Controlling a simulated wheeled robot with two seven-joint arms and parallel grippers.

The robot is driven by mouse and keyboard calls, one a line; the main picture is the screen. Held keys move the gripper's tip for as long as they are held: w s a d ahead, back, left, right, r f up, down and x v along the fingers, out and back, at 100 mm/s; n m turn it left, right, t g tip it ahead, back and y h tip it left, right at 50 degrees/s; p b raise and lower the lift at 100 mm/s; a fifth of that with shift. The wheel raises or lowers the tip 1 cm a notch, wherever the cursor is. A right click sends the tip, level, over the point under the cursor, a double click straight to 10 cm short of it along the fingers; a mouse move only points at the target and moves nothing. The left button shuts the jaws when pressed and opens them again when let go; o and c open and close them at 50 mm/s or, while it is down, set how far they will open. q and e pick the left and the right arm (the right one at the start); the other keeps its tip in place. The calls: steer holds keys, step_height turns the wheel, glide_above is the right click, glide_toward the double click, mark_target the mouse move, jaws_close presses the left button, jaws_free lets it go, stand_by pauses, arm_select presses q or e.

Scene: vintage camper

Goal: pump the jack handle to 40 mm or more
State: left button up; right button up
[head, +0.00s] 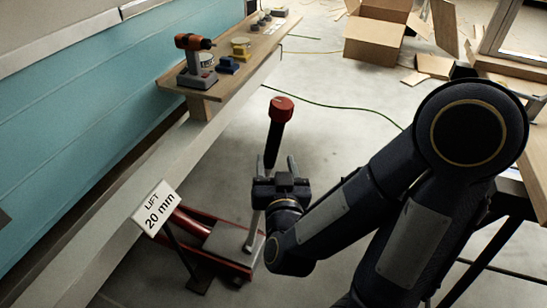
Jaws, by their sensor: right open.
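The red floor jack (232,247) sits on the floor beside the camper's lower rail. Its handle (273,141) rises from the jack, tilted, with a black grip and a red knob on top. A white sign (159,208) reads "LIFT 20 mm". My right gripper (279,166) is open, its fingers pointing away from me at the handle, just below the black grip. One finger shows on each side of the handle; whether they touch it I cannot tell. The gripper body hides part of the handle. My left gripper is not in view.
A wooden shelf (236,73) along the teal camper wall holds an orange drill (194,58) and several small items. Cardboard boxes (376,38) and scraps lie at the back right. A green cable (335,105) crosses the floor. Open floor lies right of the handle.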

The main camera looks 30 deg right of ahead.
mark_target(274, 147)
steer(key=shift+w+d, duration=0.2)
steer(key=shift+w, duration=0.05)
steer(key=x, duration=0.7)
steer(key=shift+w+d+r, duration=0.1)
steer(key=shift+b, duration=0.3)
jaws_close()
